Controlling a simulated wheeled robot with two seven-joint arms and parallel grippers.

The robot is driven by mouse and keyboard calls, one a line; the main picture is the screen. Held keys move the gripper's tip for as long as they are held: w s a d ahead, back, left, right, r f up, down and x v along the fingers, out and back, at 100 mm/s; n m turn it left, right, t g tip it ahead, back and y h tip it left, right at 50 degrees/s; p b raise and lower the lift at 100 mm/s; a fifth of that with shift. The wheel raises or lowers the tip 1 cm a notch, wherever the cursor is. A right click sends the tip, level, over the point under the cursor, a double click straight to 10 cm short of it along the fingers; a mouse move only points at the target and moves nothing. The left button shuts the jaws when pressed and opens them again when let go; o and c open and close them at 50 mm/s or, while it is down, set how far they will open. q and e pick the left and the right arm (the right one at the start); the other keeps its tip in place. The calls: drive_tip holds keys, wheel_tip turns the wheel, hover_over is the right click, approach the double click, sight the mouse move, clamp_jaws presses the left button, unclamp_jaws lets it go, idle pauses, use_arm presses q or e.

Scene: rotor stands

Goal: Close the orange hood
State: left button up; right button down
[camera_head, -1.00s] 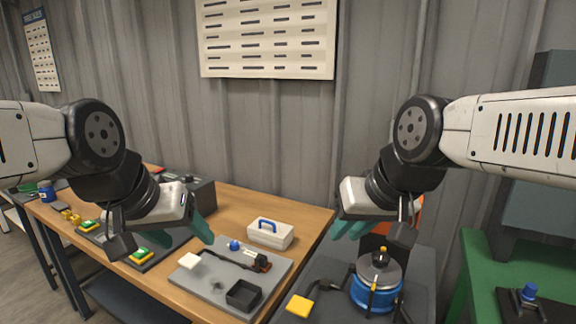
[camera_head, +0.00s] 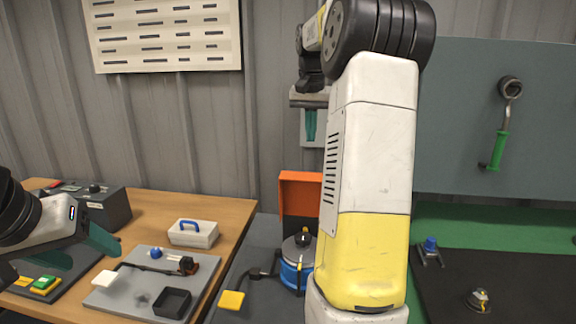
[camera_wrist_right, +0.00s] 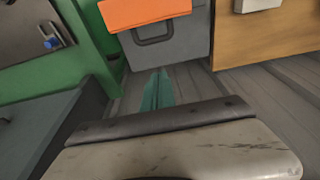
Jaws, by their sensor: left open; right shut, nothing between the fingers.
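The orange hood (camera_head: 300,192) stands raised behind the blue rotor unit (camera_head: 292,275), which has a grey top with a black knob. My right arm hides the right part of both. In the right wrist view an orange panel (camera_wrist_right: 145,11), apparently the hood, shows at the top, above a grey face with a handle. My right gripper (camera_head: 310,138) is shut and empty, above and behind the hood, fingers pointing down. Its teal fingers also show in the wrist view (camera_wrist_right: 160,76), apart from the panel. My left gripper (camera_head: 82,250) is open and empty over the wooden table's left side.
A grey tray (camera_head: 142,298) with a black bin and a cable lies on the wooden table (camera_head: 228,222), near a white case (camera_head: 193,234). A yellow pad (camera_head: 231,300) lies left of the rotor unit. A green bench (camera_head: 500,240) and a grey tool panel (camera_head: 460,110) stand at right.

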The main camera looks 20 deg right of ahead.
wheel_tip(320, 180, down, 10)
drive_tip(key=s, duration=0.1)
drive_tip(key=shift+r, duration=0.2)
idle(0.5)
